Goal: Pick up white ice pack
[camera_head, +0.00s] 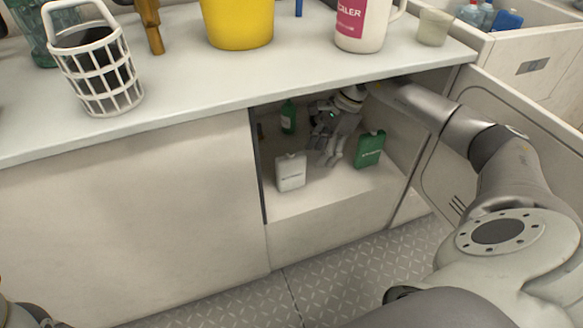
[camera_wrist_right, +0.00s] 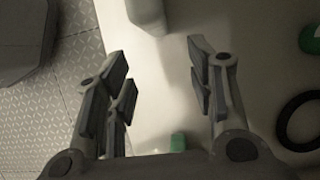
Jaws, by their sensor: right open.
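The white ice pack (camera_head: 291,172), a flat upright container with small markings, stands on the floor of the open locker under the counter. My right gripper (camera_head: 330,158) reaches into the locker, to the right of the pack and apart from it, between it and a green container (camera_head: 369,150). In the right wrist view the gripper (camera_wrist_right: 160,75) is open with nothing between its fingers. A pale object (camera_wrist_right: 146,14), probably the white pack, is cut off at the top edge beyond the fingertips. My left gripper does not show.
A green bottle (camera_head: 288,117) stands deeper in the locker. The wrist view shows a black ring (camera_wrist_right: 297,120) at the right. The counter (camera_head: 190,85) overhangs the opening and holds a white basket (camera_head: 98,75) and yellow bucket (camera_head: 238,22). The open locker door (camera_head: 445,165) is at right.

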